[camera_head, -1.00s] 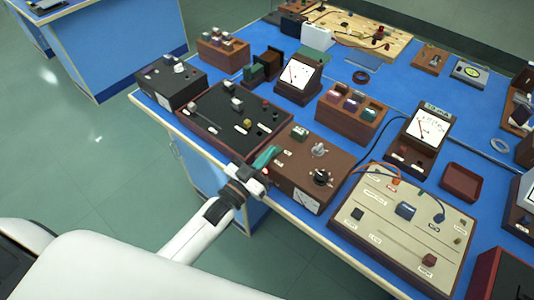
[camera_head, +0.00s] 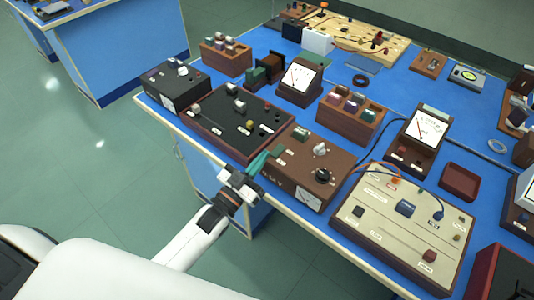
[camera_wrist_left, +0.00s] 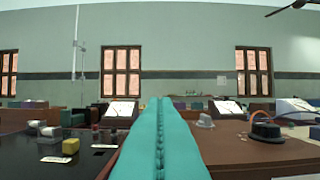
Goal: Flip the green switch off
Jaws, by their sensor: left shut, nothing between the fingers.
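My left gripper (camera_head: 264,160) has teal fingers pressed together with nothing between them. It is at the front edge of the bench, by the front left corner of a brown control box (camera_head: 326,168) and beside a black panel (camera_head: 208,122). In the left wrist view the shut fingers (camera_wrist_left: 160,135) point forward, with the black panel on the left and the brown box on the right. My right gripper is not in view.
The blue bench (camera_head: 430,80) is crowded. A beige circuit board (camera_head: 380,222) is to the right, an analogue meter (camera_head: 300,77) and a brown block holder (camera_head: 350,122) are behind. A black box (camera_head: 177,88) is at the left end. Open floor lies left.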

